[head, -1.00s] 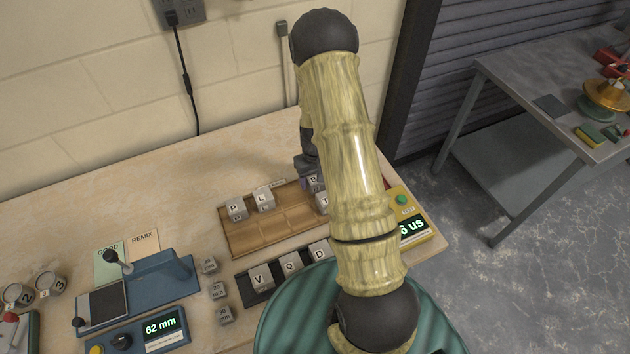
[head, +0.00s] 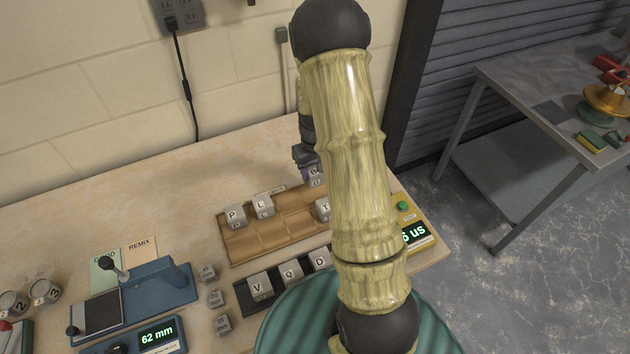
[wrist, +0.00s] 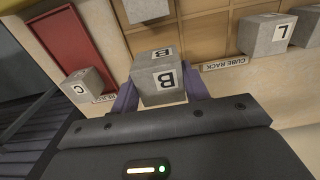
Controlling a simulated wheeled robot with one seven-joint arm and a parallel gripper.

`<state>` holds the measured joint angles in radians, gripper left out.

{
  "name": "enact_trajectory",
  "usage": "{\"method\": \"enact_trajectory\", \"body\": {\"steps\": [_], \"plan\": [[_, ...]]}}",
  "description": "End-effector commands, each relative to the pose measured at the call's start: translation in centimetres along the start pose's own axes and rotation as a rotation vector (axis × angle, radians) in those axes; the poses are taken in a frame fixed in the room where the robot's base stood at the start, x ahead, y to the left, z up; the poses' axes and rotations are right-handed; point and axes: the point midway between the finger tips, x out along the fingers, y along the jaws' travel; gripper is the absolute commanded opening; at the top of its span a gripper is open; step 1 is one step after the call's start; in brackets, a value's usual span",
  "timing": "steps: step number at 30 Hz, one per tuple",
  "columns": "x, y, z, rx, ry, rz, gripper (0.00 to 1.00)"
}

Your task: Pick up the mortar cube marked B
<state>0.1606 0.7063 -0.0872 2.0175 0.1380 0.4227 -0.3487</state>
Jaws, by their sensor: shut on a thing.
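The grey mortar cube marked B (wrist: 160,85) sits between the two purple fingers of my gripper (wrist: 158,98) in the wrist view, with B labels on its top and side. My gripper is shut on it. In the head view the cube B (head: 314,176) shows just below my gripper (head: 308,160), partly hidden by my arm. It appears raised over the back right of the wooden cube rack (head: 250,245).
Cubes P (head: 234,215), L (head: 263,205) and T (head: 322,209) stand in the rack. Cubes V (head: 260,286), Q (head: 290,272) and D (head: 320,258) stand on a black tray in front. A cube marked C (wrist: 82,88) is beside a red tray (wrist: 70,45). A yellow meter (head: 412,232) stands at right.

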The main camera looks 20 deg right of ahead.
Motion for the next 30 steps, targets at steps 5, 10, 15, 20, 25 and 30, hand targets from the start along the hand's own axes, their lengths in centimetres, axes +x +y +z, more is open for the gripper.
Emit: {"method": "enact_trajectory", "body": {"steps": [5,10,15,20,25,30], "plan": [[-2.7,0.0,-0.1,-0.002,0.004,0.001,0.15],[-3.7,0.0,0.0,-0.001,0.001,0.000,0.15],[-3.7,0.0,0.0,-0.001,0.000,0.000,0.15],[-3.7,0.0,0.0,-0.001,0.000,0.000,0.15],[-3.7,0.0,0.0,-0.001,0.000,0.000,0.15],[-3.7,0.0,0.0,-0.001,0.000,0.000,0.15]]}}
